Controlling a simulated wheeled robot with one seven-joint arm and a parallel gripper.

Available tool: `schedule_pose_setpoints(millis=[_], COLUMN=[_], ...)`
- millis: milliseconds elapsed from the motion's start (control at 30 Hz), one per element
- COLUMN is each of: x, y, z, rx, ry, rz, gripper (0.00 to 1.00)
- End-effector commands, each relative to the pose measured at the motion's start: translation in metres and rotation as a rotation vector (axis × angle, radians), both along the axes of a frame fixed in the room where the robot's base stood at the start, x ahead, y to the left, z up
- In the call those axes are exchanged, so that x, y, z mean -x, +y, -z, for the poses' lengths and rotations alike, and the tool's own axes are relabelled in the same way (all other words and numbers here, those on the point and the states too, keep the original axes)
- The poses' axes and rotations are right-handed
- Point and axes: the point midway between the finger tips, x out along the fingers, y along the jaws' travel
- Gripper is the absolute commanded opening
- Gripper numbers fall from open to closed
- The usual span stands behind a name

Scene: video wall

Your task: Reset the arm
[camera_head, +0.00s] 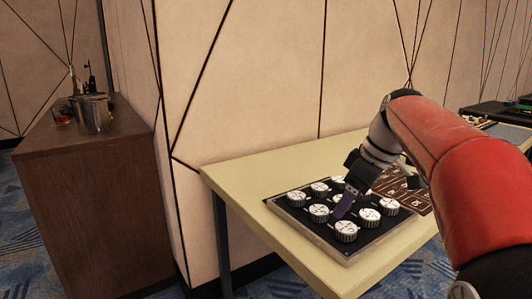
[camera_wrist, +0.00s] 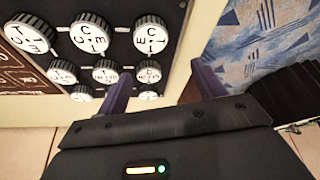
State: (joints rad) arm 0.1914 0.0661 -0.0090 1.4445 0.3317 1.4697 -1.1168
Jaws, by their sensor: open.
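The knob panel (camera_wrist: 176,20) lies beyond the fingers there, with several lettered knobs (camera_wrist: 90,33) in rows. In the head view my gripper hides part of the panel and some knobs. I cannot tell whether the fingers touch a knob.
The panel rests on a pale yellow table (camera_head: 240,178) against a beige wall. A brown board (camera_head: 412,192) lies behind the panel. Dark items (camera_head: 497,112) sit at the far right. A brown cabinet (camera_head: 85,190) at left bears a metal pot (camera_head: 92,113). Patterned carpet shows between.

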Motion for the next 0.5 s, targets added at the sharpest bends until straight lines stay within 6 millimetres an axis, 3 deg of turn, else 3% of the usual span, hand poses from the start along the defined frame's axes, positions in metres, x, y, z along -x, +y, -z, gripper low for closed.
schedule_pose_setpoints(millis=[267, 367, 500], x=[0.051, 0.078, 0.131], y=[0.013, 0.017, 0.023], z=[0.013, 0.024, 0.053], rx=[0.021, 0.027, 0.026], ry=[0.006, 0.001, -0.026], rz=[0.208, 0.316, 0.518], gripper=[0.69, 0.69, 0.69])
